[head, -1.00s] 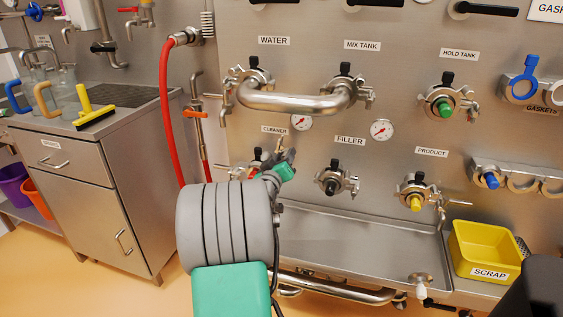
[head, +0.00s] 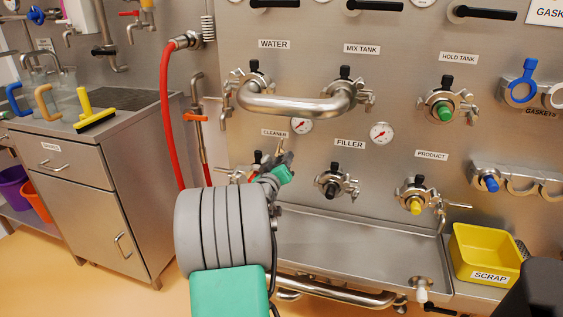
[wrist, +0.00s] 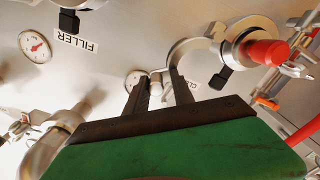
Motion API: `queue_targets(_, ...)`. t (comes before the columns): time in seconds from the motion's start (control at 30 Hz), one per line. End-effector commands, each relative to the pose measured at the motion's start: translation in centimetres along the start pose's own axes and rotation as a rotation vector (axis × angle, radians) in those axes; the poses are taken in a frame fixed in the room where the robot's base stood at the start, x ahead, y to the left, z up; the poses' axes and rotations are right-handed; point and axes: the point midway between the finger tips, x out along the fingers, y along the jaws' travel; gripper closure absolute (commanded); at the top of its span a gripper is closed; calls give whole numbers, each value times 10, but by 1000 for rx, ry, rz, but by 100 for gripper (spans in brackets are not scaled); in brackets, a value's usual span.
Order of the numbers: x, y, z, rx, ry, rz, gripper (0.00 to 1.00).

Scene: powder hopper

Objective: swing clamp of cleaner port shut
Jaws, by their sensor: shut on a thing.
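The cleaner port, under its label (head: 274,133), is mostly hidden behind my arm and gripper in the head view. The wrist view shows its red plug (wrist: 264,52) and a curved silver clamp half (wrist: 188,48) standing out, open, to the left of the plug. My gripper (wrist: 160,82) has its two dark fingers around the free end of this clamp half, with a small gap of metal visible between them. In the head view my gripper (head: 287,160) is at the right side of the cleaner port. The exact contact is partly hidden by the fingers.
The filler port (head: 333,180) is close on the right of my gripper. The bent pipe (head: 295,103) spans above, with a gauge (head: 301,125) below it. A red hose (head: 167,120) hangs at left. The steel trough (head: 350,245) lies below.

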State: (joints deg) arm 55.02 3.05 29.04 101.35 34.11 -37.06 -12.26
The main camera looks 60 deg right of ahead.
Motion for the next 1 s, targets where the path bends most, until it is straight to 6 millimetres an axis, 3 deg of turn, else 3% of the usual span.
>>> queue_targets(0.03, 4, 7, -17, 12, 27, 23, 100)
queue_targets(0.23, 2, -8, -38, 16, 32, 16, 100)
queue_targets(0.6, 1, -14, -44, 15, 32, 10, 100)
queue_targets(1.0, -1, -48, -62, 13, 27, 2, 100)
